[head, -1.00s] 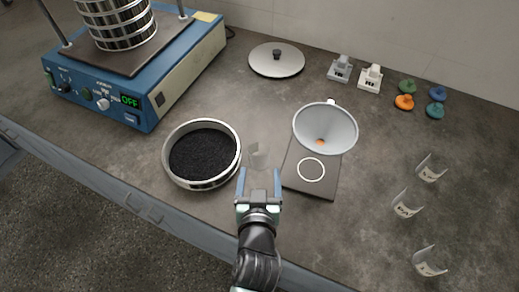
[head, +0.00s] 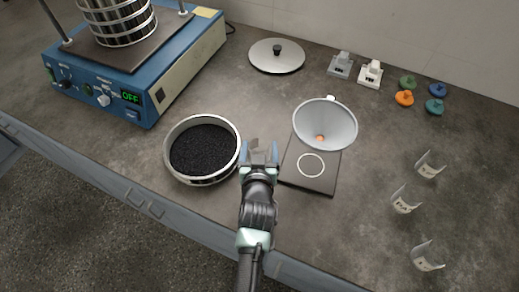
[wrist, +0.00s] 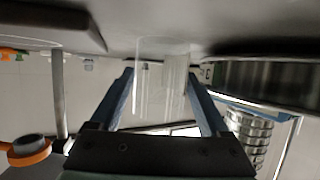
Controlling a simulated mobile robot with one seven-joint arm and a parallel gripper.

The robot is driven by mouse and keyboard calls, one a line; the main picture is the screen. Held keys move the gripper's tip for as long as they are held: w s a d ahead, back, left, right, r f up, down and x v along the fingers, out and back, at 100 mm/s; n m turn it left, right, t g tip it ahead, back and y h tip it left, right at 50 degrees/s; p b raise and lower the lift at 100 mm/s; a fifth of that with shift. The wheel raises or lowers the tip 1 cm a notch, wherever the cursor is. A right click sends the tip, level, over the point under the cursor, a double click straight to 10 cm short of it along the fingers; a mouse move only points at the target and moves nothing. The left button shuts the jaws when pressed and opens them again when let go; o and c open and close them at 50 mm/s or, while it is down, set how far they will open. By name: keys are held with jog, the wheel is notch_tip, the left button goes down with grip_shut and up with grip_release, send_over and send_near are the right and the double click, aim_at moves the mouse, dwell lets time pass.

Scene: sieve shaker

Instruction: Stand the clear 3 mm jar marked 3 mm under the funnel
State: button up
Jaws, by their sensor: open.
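A clear jar (wrist: 162,85) stands upright on the bench, between the fingers of my gripper (wrist: 163,98) in the wrist view. In the head view my gripper (head: 260,155) mostly hides this jar. The fingers are open on either side of it, and I cannot read its marking. The grey funnel (head: 340,132) is to the right of my gripper, over the back of a dark base plate (head: 318,185). A white ring (head: 311,165) is marked on that plate and nothing stands on it.
A pan of black grains (head: 202,183) is close on the left. Three clear labelled jars (head: 429,165) (head: 406,200) (head: 427,257) stand at the right. The blue sieve shaker (head: 150,85) is at the back left; a lid (head: 290,60) and several coloured stoppers (head: 404,98) are behind.

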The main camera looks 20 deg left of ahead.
jog(key=c, duration=1.1)
jog(key=shift+r, duration=0.1)
grip_shut()
